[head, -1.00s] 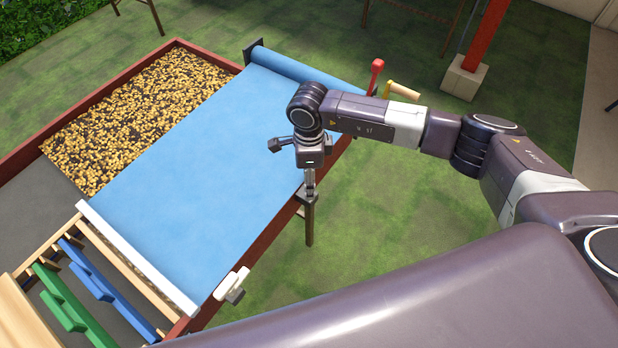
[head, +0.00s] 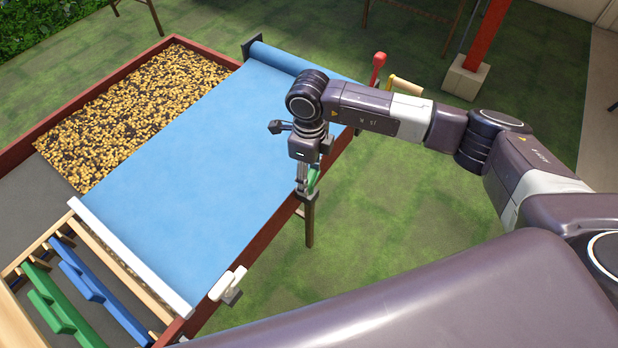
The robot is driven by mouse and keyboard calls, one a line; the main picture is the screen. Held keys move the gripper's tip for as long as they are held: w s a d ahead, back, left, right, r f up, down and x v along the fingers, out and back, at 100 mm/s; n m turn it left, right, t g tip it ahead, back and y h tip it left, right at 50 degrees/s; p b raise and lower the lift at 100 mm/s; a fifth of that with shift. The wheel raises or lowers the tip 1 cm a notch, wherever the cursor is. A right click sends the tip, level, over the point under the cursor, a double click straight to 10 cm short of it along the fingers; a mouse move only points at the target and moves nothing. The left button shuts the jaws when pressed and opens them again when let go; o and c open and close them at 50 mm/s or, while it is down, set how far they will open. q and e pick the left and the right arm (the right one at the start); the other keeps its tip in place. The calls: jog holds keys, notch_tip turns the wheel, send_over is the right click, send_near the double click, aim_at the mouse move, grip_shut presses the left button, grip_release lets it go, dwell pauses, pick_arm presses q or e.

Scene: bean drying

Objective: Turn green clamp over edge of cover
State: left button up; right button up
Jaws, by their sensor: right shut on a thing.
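The blue cover (head: 190,165) lies over much of the bean bed, with a roll at its far end and a white bar along its near end. The green clamp (head: 314,178) shows as a small green piece at the cover's right edge, on the red side rail. My right gripper (head: 303,190) points down at that edge and is shut on the green clamp, partly hiding it. How far the clamp reaches over the cover cannot be told. My left gripper is not in view.
A white clamp (head: 228,284) sits on the same rail nearer to me. A red-handled lever (head: 377,68) and a wooden handle (head: 406,83) stand by the roll. Beans (head: 130,110) lie uncovered at left. Green and blue rakes (head: 55,305) lie at lower left.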

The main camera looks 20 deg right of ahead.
aim_at(309, 177)
jog(key=shift+w+m+b, duration=0.1)
jog(key=shift+m+b, duration=0.6)
jog(key=shift+m, duration=0.5)
jog(key=shift+r, duration=0.1)
jog(key=o, duration=1.2)
jog(key=shift+c, duration=0.2)
notch_tip(309, 177, up, 12)
